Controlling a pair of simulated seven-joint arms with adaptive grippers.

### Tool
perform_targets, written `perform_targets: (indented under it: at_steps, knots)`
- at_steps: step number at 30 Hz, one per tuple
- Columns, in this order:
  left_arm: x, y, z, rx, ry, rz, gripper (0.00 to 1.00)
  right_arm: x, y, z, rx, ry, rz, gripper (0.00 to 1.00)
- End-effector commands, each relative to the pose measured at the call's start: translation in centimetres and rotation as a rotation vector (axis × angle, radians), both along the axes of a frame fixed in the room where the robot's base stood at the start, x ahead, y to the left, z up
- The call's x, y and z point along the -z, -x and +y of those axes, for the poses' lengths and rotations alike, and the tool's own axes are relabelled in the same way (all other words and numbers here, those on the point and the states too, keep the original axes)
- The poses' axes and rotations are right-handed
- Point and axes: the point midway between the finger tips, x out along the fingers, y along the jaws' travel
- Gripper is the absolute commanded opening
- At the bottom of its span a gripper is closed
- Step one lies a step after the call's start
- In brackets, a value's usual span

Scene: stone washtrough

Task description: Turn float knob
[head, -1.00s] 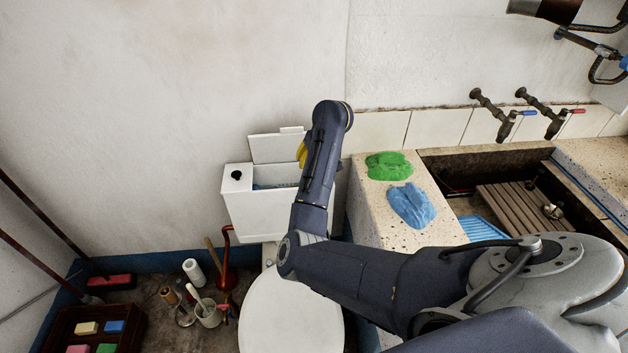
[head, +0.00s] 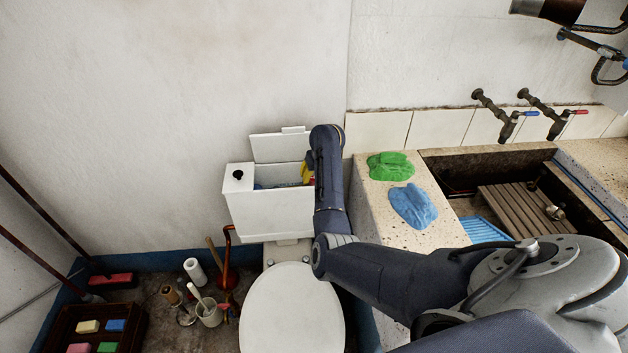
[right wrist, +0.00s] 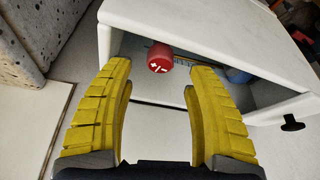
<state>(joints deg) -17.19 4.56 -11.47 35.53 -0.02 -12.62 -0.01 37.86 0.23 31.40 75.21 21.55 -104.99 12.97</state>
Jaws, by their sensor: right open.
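The float knob (right wrist: 159,61) is a red round cap with white plus and minus marks, inside the open white cistern (right wrist: 230,30). In the right wrist view it lies beyond and between my right gripper's (right wrist: 148,88) two yellow fingers, with a gap on both sides. That gripper is open and empty. In the head view the cistern (head: 262,215) stands behind the toilet, its lid (head: 280,147) raised against the wall. The yellow fingertips of my right gripper (head: 306,172) show at the cistern's right end, partly hidden by my arm. My left gripper is out of view.
The stone trough's ledge (head: 398,235), with a green cloth (head: 390,165) and a blue cloth (head: 411,205), stands close to the right of the cistern. A black button (head: 238,175) sits on the cistern's left end. The toilet lid (head: 291,312) is below in front.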

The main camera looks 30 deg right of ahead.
Motion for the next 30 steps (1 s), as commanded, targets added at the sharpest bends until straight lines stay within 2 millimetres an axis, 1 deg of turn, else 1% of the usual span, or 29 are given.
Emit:
perform_targets:
  at_steps: [1, 3, 12, 18, 26, 27, 30]
  knots:
    - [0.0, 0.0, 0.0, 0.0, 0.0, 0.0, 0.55, 0.8, -0.3, -0.1, -0.001, 0.001, 0.003, 0.56]
    - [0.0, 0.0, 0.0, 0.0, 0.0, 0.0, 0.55, 1.7, -0.6, -0.2, -0.001, 0.0, 0.003, 0.56]
    - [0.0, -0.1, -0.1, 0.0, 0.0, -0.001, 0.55, 3.9, -1.6, -0.3, -0.001, -0.001, 0.001, 0.56]
    - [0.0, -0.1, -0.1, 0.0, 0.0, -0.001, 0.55, 4.3, -1.7, -0.3, -0.001, 0.001, -0.001, 0.56]
    - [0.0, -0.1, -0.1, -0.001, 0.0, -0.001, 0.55, 4.3, -1.8, -0.3, -0.001, 0.001, -0.001, 0.56]
    - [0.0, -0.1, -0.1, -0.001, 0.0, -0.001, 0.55, 4.3, -1.8, -0.3, -0.001, 0.001, -0.001, 0.54]
    - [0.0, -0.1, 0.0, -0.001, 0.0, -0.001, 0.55, 4.3, -1.8, -0.3, 0.0, 0.0, -0.001, 0.43]
